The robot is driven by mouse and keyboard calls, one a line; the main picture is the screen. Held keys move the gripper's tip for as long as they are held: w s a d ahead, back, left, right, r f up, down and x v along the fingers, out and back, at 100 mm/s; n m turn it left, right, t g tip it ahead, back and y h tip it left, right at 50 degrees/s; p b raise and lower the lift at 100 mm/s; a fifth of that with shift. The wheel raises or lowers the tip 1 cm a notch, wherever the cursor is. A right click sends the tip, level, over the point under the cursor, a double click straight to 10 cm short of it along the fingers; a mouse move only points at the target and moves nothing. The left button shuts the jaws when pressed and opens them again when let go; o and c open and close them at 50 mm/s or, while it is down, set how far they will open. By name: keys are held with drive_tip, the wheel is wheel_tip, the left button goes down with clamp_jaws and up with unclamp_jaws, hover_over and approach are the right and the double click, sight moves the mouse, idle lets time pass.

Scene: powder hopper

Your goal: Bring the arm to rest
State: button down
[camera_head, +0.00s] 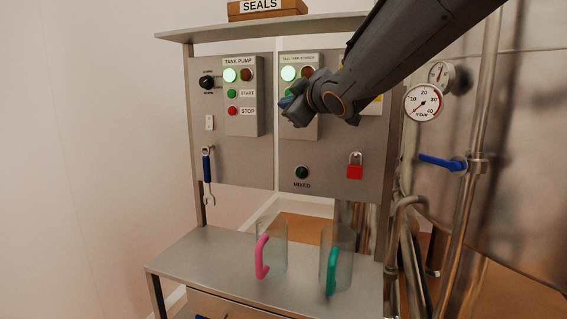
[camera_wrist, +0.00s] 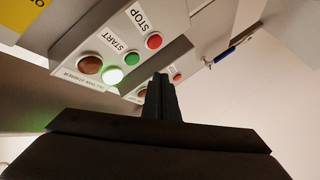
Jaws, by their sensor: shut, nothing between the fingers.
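My arm (camera_head: 400,50) reaches in from the top right in the head view. My gripper (camera_head: 290,103) is in front of the right control box, the one with a lit green lamp (camera_head: 288,73) and an unlit reddish-brown lamp (camera_head: 307,72). It covers part of that box's buttons. In the wrist view my gripper (camera_wrist: 161,78) has its fingers together with nothing between them. Beyond them the box's green START button (camera_wrist: 132,59) and red STOP button (camera_wrist: 154,41) show upside down. I cannot tell whether the fingertips touch the box.
The TANK PUMP box (camera_head: 241,100) is to the left, its green lamp lit. A wrench (camera_head: 208,178) and red padlock (camera_head: 355,168) hang on the panel. Pink-handled (camera_head: 262,256) and teal-handled (camera_head: 333,270) clear jugs stand on the bench (camera_head: 200,258). Pipes, gauges (camera_head: 423,102) and a blue valve lever (camera_head: 441,162) are right.

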drive_tip(key=s+d+f+m+g+h, duration=0.35)
drive_tip(key=d+f, duration=0.25)
drive_tip(key=f, duration=0.6)
drive_tip(key=s+d+f+m+g+h, duration=0.2)
drive_tip(key=s+d+f+m, duration=0.3)
drive_tip(key=f, duration=0.7)
drive_tip(key=s+d+f+m+g, duration=0.2)
drive_tip(key=s+d+f+g, duration=0.1)
drive_tip(key=s+f, duration=0.6)
drive_tip(key=s+d+f+m+g, duration=0.3)
drive_tip(key=s+f, duration=0.6)
drive_tip(key=s, duration=0.4)
drive_tip(key=shift+d+f+g+h, duration=0.3)
drive_tip(key=shift+d+g+h, duration=0.2)
drive_tip(key=shift+g, duration=0.65)
drive_tip(key=shift+m, duration=0.25)
